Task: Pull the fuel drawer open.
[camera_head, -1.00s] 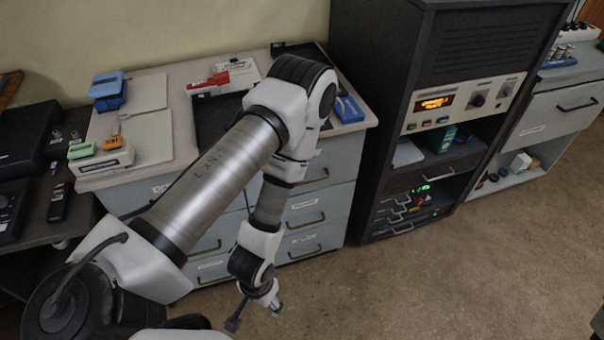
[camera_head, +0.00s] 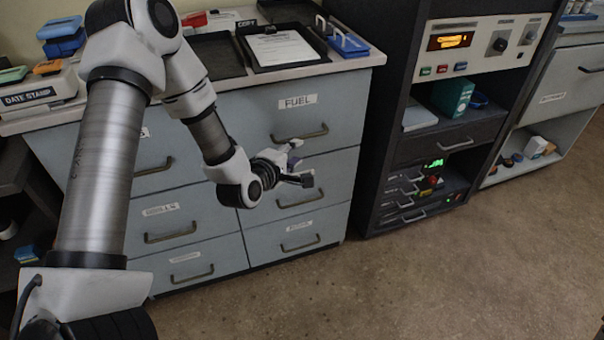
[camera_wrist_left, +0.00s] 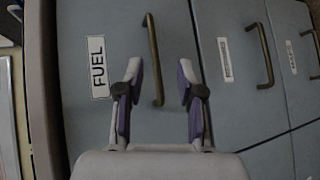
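The fuel drawer (camera_head: 345,100) is the top right drawer of the blue-grey cabinet, with a white FUEL label (camera_head: 297,101) and a dark bar handle (camera_head: 300,133). It looks shut, its front level with the drawers around it. My left gripper (camera_head: 303,164) is in front of the cabinet, a little below the handle in the head view. In the left wrist view the gripper (camera_wrist_left: 160,72) is open and empty. The handle (camera_wrist_left: 153,55) shows between its two fingers, seemingly ahead of them; contact cannot be told. My right gripper is not in view.
Other drawers with handles (camera_head: 300,198) lie below and to the left. A clipboard (camera_head: 282,48) and a blue tray (camera_head: 348,45) lie on the cabinet top. A dark equipment rack (camera_head: 392,110) stands close on the right. The floor (camera_head: 400,290) in front is clear.

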